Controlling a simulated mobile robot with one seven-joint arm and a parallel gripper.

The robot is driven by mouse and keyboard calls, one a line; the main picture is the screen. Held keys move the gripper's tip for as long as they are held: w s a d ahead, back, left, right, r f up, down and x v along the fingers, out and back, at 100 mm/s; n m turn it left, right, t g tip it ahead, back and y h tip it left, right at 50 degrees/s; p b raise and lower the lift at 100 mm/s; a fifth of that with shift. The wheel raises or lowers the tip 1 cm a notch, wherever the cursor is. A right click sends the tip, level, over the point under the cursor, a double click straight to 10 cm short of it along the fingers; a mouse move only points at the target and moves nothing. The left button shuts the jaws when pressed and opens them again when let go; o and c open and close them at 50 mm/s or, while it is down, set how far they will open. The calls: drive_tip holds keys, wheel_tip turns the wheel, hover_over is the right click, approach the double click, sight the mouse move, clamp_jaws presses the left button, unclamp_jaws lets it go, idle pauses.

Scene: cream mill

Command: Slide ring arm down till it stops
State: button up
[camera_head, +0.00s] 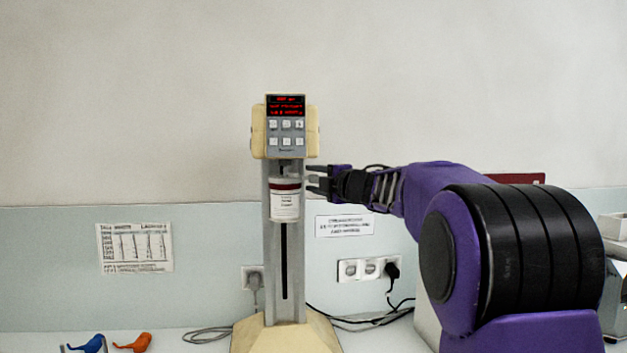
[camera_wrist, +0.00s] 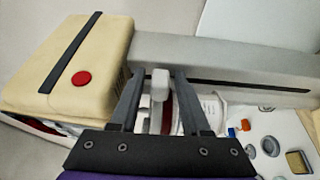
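The cream mill has a cream head (camera_head: 257,132) with a red-lit display and keypad on top of a grey slotted column (camera_head: 287,313). A white labelled jar (camera_head: 285,206) with a dark red lid sits high in front of the column, under the head; it shows partly in the wrist view (camera_wrist: 213,108). A pale grey block (camera_wrist: 160,84), seemingly part of the ring arm, stands out beside the column near the head. My gripper (camera_head: 312,181) is at the column's right side, level with the jar's lid. Its fingers are apart on either side of the block, with gaps visible. The ring itself is hard to make out.
A blue item (camera_head: 87,344) and an orange item (camera_head: 134,343) lie on the counter at the left. Cables trail behind the mill's base (camera_head: 290,340) to wall sockets (camera_head: 368,269). Air left of the mill is clear.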

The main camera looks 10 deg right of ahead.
clamp_jaws()
idle(1.2)
